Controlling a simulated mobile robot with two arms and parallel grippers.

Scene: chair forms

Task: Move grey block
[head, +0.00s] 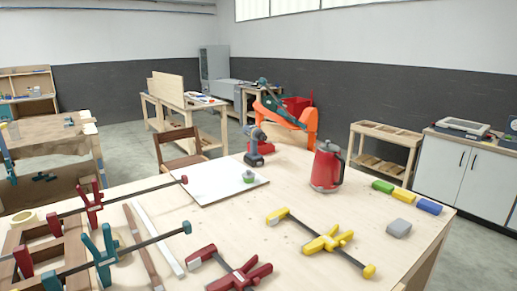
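The grey block (399,228) lies on the light wooden table (320,215) towards its right side, apart from other things. Behind it, a green block (382,186), a yellow block (403,195) and a blue block (429,206) lie in a slanting row near the table's far right edge. Neither of my grippers shows in the head view.
A red kettle (327,168) stands behind and left of the grey block. A yellow clamp (322,243) lies to its left, and a red clamp (240,274) lies nearer the front. A white board (212,184) is farther left. Table around the grey block is clear.

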